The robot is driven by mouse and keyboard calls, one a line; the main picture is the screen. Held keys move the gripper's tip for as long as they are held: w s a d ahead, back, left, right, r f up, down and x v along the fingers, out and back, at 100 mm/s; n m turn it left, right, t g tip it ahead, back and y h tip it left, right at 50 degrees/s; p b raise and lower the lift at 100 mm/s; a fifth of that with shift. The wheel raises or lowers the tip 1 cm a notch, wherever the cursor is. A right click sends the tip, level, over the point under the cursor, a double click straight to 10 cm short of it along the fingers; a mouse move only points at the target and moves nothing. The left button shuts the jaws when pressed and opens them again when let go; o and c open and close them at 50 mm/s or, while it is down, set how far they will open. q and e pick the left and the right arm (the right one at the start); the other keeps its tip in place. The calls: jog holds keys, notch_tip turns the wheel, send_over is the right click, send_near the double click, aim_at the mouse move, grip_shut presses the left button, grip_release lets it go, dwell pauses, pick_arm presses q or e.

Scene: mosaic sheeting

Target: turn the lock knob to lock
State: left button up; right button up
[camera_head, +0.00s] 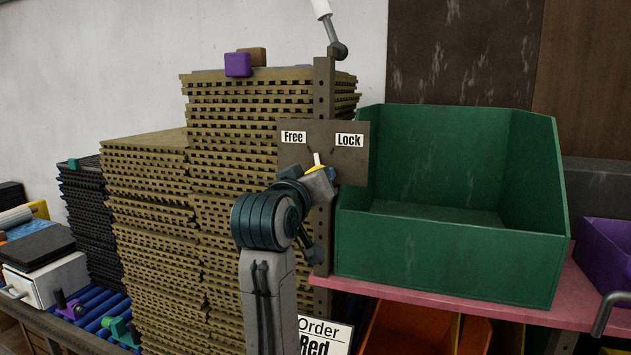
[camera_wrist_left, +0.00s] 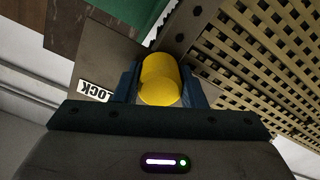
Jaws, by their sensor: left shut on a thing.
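The lock knob (camera_head: 315,168) is yellow with a white pointer and sits on a grey-brown plate (camera_head: 352,170) fixed to a perforated post. My left gripper (camera_head: 321,174) is at the plate and partly hides the knob. In the left wrist view, the yellow knob (camera_wrist_left: 160,75) sits between the two dark fingers of the left gripper (camera_wrist_left: 161,88), which are shut on it.
A large green bin (camera_head: 440,250) stands on a pink shelf (camera_head: 580,298) right of the post (camera_head: 323,95). Stacks of tan mosaic sheets (camera_head: 150,190) stand close on the left. A purple block (camera_head: 238,64) lies on the tallest stack.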

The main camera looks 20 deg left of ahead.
pick_arm(q)
jog(key=m, duration=0.4)
jog(key=shift+m, duration=1.4)
jog(key=o, duration=1)
